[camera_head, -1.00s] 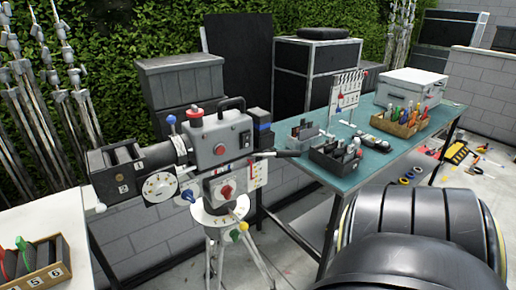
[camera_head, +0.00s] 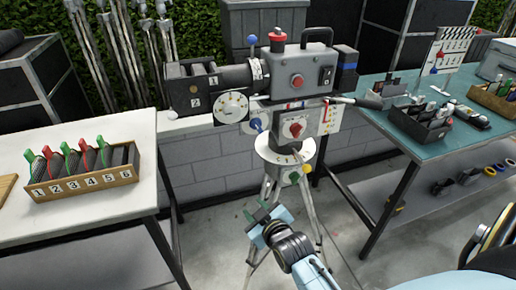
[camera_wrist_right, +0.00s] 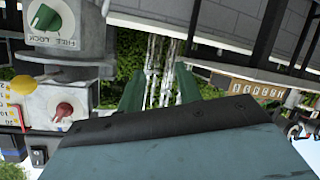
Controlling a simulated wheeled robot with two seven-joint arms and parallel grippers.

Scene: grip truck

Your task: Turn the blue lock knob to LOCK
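A camera rig (camera_head: 300,75) stands on a tripod in the middle of the head view. A small blue knob (camera_head: 256,125) shows on its left side, below the white dial (camera_head: 231,107); its marking is too small to read. A red knob (camera_head: 295,128) is to its right, with a yellow knob (camera_head: 305,168) and a green knob (camera_head: 293,177) below. The green knob (camera_wrist_right: 45,17) shows upside down in the right wrist view, on a plate lettered with LOCK. My right gripper (camera_head: 264,213) is below the rig, open and empty, its fingers apart in the wrist view (camera_wrist_right: 158,88). My left gripper is not in view.
A blue-tipped lever (camera_head: 251,41) rises from the rig's top. A white table (camera_head: 90,220) at left holds a numbered wooden box (camera_head: 85,186). A teal table (camera_head: 455,145) at right holds trays. The tripod legs (camera_head: 318,225) stand close to my right gripper.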

